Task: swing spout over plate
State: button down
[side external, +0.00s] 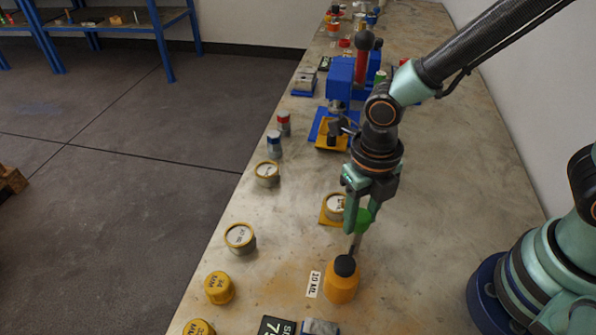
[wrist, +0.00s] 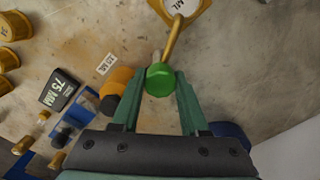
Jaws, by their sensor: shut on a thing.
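My gripper (side external: 360,215) is shut on a green knob (side external: 363,220). In the wrist view the knob (wrist: 159,80) sits between my two green fingers (wrist: 160,84). A brass-coloured curved spout (wrist: 173,38) runs from beside the knob to a white-topped vessel (wrist: 182,6); the joint at the knob is hidden. That vessel (side external: 335,203) stands on a yellow square plate (side external: 330,221), left of my gripper in the side view.
An orange bottle with a black cap (side external: 342,285) stands just in front of my gripper, beside a "10 ML" label (side external: 314,284). A blue fixture (side external: 340,80) stands behind. Bare bench lies to the right.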

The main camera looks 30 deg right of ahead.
aim_at(362, 212)
dwell(0.3)
jog(key=shift+c, duration=2.1)
grip_release()
jog(key=shift+r, duration=0.1)
notch_tip(362, 212, up, 12)
jog(key=shift+d, duration=0.1)
jog(key=w+d+r+m+t, duration=0.1)
jog(key=d+m, duration=0.7)
jog(key=m, duration=0.9)
jog(key=w+d+r+m+t, duration=0.2)
jog(key=d+m, duration=0.6)
jog(key=m, duration=1)
notch_tip(362, 212, up, 2)
jog(key=t, duration=0.2)
jog(key=shift+r+t, duration=0.2)
jog(key=shift+t, duration=0.1)
